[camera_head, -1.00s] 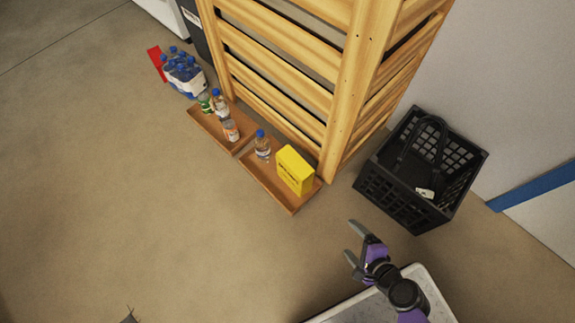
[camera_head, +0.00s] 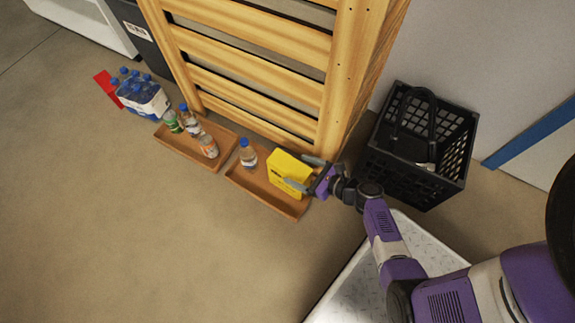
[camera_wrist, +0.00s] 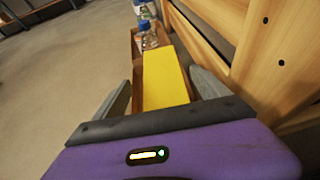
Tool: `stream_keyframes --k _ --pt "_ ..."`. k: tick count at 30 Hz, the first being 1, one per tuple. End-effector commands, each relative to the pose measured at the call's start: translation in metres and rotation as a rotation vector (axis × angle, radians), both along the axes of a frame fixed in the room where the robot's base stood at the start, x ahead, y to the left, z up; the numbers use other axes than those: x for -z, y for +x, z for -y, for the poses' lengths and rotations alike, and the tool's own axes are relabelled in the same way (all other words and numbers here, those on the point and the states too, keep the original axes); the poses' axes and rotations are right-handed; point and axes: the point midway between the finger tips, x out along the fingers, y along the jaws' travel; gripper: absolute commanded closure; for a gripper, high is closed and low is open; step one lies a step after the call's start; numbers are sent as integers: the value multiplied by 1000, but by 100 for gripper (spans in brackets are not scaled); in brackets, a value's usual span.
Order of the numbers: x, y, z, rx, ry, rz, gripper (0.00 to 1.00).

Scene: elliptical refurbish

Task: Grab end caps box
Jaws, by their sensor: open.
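The yellow box (camera_head: 288,174), which looks like the end caps box, stands on the front wooden tray (camera_head: 240,176) in the head view. Its printed face is too small to read. My gripper (camera_head: 304,173) is open at the right end of the box, with its fingers reaching along the box's two sides. In the wrist view the yellow box (camera_wrist: 164,78) lies between my open fingers (camera_wrist: 160,92). I cannot tell whether either finger touches it.
A clear blue-capped bottle (camera_head: 247,155) stands on the same tray. Several bottles stand on the second tray (camera_head: 171,145). A wooden slatted frame (camera_head: 250,83) rises right behind the trays. A black crate (camera_head: 410,178) is at the right. Open floor (camera_head: 150,235) lies in front.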

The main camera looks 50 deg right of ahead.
Motion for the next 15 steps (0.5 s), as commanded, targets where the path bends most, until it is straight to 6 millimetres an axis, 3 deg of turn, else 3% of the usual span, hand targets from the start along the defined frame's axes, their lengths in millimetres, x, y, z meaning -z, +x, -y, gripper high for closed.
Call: stream_keyframes --k 10,15 --pt "22 38 -2 -2 -2 0 15" --pt "21 44 -3 0 -1 -1 15"
